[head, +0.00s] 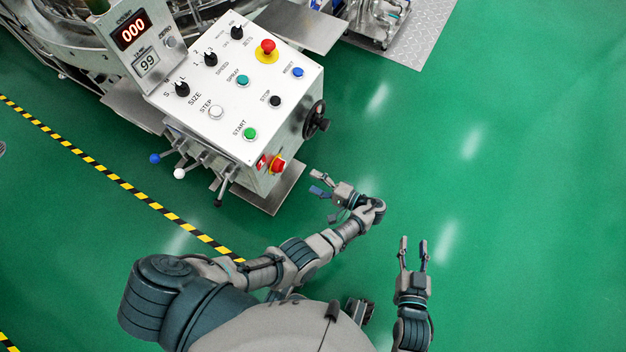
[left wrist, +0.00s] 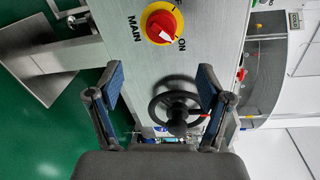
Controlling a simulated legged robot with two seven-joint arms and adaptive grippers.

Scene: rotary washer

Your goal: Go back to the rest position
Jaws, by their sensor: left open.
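My left gripper (head: 317,183) is open and empty, just right of the lower right corner of the machine's control box (head: 225,90). In the left wrist view its two blue-padded fingers (left wrist: 160,88) stand wide apart, with the box's side panel beyond them. That panel bears a red and yellow MAIN switch (left wrist: 161,24) and a black handwheel (left wrist: 176,106). The handwheel (head: 316,122) also shows in the head view. My right gripper (head: 413,246) points up the picture over bare floor, its fingers parted and nothing between them.
The control panel carries several knobs and buttons, including a red stop button (head: 267,47) and a green start button (head: 249,133). Levers with blue and white balls (head: 179,173) stick out below. A yellow-black floor stripe (head: 120,182) runs at left. The green floor (head: 530,180) is clear at right.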

